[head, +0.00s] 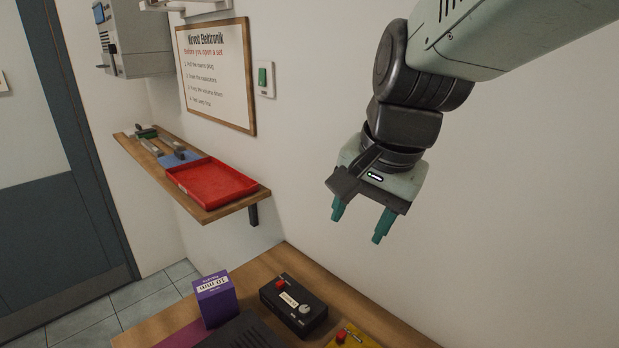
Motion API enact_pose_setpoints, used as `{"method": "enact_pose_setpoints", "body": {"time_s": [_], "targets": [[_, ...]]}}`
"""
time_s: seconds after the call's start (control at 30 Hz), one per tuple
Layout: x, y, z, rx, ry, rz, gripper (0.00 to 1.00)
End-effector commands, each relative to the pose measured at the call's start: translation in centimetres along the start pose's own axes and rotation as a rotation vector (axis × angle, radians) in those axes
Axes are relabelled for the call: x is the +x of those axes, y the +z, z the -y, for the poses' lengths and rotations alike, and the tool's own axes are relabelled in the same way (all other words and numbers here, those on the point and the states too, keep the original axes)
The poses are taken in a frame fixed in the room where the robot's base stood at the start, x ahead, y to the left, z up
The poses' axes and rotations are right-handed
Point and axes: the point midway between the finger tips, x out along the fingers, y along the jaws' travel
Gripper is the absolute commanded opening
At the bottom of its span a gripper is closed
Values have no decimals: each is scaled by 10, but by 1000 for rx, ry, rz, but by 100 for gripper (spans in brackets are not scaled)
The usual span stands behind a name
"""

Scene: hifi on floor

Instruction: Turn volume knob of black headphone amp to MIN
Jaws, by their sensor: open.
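A small black box (280,313) sits on the wooden table, with a red part, a white label and a pale round knob (304,309) on its top. It looks like the headphone amp. The label and the knob's pointer are too small to read. My gripper (358,226) hangs above and to the right of the box, clear of it. Its two teal fingers are apart and point down, with nothing between them.
A purple box (215,299) stands left of the amp on the table (160,322). A dark ribbed device (243,333) and a yellow device (352,338) are cut off at the bottom edge. A wall shelf (228,207) holds a red tray (211,184) and tools.

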Motion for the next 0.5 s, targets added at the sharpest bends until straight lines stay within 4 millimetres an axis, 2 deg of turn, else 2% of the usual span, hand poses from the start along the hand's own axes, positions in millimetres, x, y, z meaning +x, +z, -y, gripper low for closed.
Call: {"method": "enact_pose_setpoints", "body": {"time_s": [0.03, 0.2, 0.33, 0.5], "targets": [[20, -8, 11, 73, 17, 34, 55], [88, -31, 42, 356, 85, 98, 55], [149, -40, 59, 564, 162, 113, 55], [225, -42, 70, 793, 258, 84, 55]]}}
